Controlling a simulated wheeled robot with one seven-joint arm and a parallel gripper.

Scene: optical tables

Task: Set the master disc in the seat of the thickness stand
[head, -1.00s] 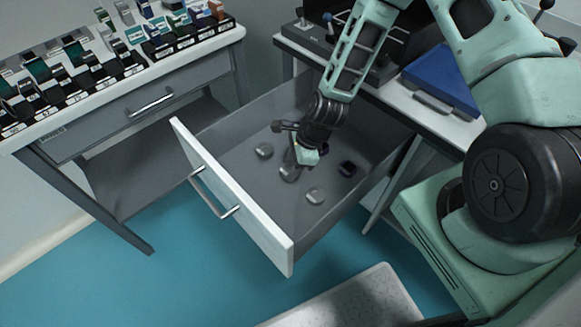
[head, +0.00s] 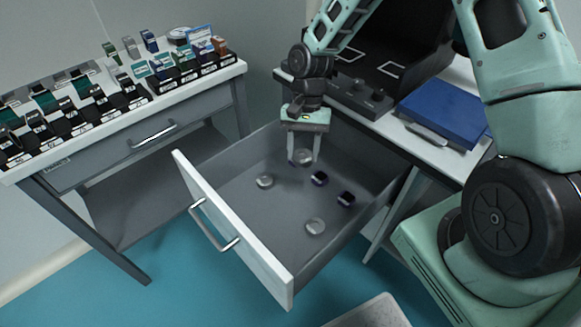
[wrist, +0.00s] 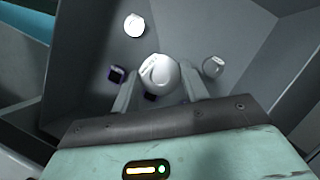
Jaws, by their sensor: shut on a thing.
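My gripper (head: 304,158) points down over the back part of the open drawer and is shut on a round silver disc (head: 303,156). In the wrist view the disc (wrist: 159,74) sits between the two fingertips, its pale round face toward the camera. It appears raised above the drawer floor. I see no marking that confirms it is the master disc. I cannot make out a thickness stand or its seat in either view.
The open drawer (head: 234,235) holds other silver discs (head: 265,181) (head: 315,226) and dark purple-sided pieces (head: 319,178) (head: 345,198). The right table bears a black instrument (head: 360,95) and blue case (head: 445,108). The left table (head: 190,95) carries several labelled holders.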

